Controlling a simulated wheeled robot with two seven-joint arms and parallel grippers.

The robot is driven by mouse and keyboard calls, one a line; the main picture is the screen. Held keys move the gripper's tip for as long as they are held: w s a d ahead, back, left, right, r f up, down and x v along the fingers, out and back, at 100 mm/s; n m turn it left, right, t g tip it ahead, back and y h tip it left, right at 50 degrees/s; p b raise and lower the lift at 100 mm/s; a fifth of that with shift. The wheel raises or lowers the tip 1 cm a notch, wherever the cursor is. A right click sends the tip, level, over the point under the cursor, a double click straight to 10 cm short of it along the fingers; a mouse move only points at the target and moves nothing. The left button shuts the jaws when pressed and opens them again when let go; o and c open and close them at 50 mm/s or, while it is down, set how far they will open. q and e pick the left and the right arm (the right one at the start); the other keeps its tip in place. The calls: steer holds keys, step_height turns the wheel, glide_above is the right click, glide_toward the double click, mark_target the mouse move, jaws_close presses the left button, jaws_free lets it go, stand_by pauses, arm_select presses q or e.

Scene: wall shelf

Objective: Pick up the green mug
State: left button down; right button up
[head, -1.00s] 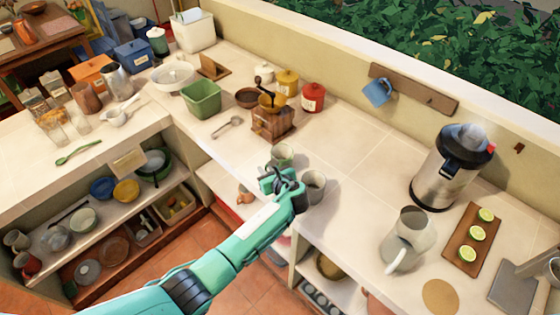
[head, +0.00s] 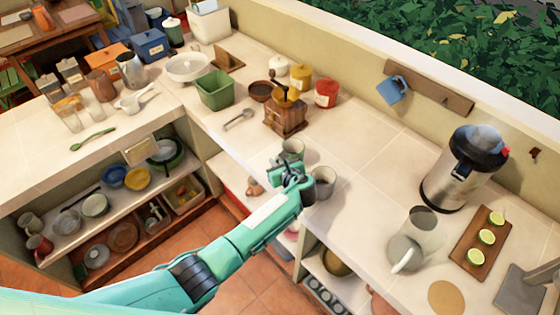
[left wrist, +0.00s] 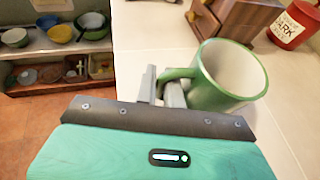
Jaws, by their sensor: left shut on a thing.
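The green mug (head: 292,149) stands on the pale counter near its front edge, partly hidden behind my left gripper in the head view. It shows large in the left wrist view (left wrist: 228,76), white inside, with its handle toward the gripper. My left gripper (head: 287,169) is shut on the mug's handle; its grey fingers (left wrist: 162,90) are on either side of the handle in the left wrist view. The mug looks upright; I cannot tell whether it is lifted off the counter. My right gripper is not in view.
A grey mug (head: 322,182) stands close to the right of my left gripper. A wooden coffee grinder (head: 286,119) is behind the green mug, with a red canister (head: 326,93) beyond. The counter between is clear.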

arm_select(q)
steer(key=shift+r, duration=0.2)
step_height(320, 180, up, 20)
steer(key=b, duration=0.4)
steer(key=shift+f, duration=0.2)
stand_by(0.5)
stand_by(0.4)
